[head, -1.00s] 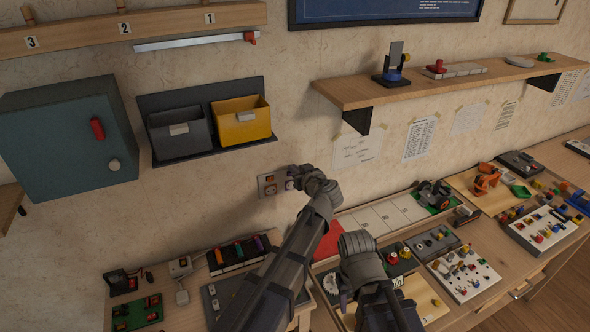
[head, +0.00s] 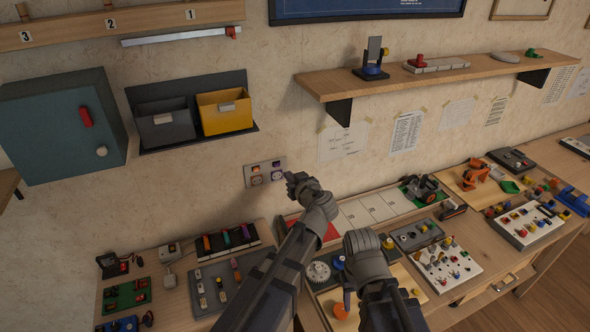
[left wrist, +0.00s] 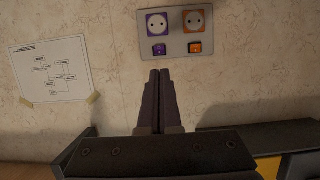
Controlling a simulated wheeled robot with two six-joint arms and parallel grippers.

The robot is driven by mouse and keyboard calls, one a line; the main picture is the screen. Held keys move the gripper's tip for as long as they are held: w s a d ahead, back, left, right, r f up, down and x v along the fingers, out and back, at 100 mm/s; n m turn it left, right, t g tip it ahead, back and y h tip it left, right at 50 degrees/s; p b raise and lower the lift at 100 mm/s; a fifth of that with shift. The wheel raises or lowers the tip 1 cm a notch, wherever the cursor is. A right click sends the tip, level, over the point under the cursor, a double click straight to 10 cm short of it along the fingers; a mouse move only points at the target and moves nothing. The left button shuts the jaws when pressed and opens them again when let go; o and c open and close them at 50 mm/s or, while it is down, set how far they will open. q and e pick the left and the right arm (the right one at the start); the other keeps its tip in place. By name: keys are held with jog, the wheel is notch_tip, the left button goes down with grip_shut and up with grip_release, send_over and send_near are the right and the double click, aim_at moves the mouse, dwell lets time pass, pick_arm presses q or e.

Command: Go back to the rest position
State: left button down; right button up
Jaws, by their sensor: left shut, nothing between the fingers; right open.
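My left gripper (head: 291,180) is in front of the wall, just right of a wall plate (head: 265,173) with two sockets. In the left wrist view the shut fingers of my left gripper (left wrist: 158,100) hold nothing and lie clear of the plate. That view shows the plate (left wrist: 176,32) with a purple and an orange socket, each with a small switch beside it. My right gripper (head: 344,283) is open over the bench, near the gear panel; its fingers are partly hidden by its own wrist.
The bench carries a gear panel (head: 318,271), a white knob board (head: 447,264) and several other panels. A grey bin (head: 166,127) and a yellow bin (head: 222,113) hang on the wall left of a wooden shelf (head: 430,77). The wall between plate and bins is bare.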

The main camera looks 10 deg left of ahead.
pick_arm(q)
jog(key=s+d+f+m+g+h, duration=0.2)
jog(key=s+d+f+m+g, duration=0.1)
jog(key=s, duration=0.6)
jog(key=s+d+f+m+g+h, duration=0.2)
jog(key=s+d+f+m+g, duration=0.2)
jog(key=s+f, duration=0.3)
jog(key=s+d+f+m+g+h, duration=0.2)
jog(key=s+d+f+m+g, duration=0.1)
jog(key=s, duration=0.8)
notch_tip(320, 180, down, 2)
jog(key=shift+d+f+m+g+h, duration=0.1)
jog(key=shift+d+m+g+h, duration=0.4)
jog(key=shift+g, duration=0.6)
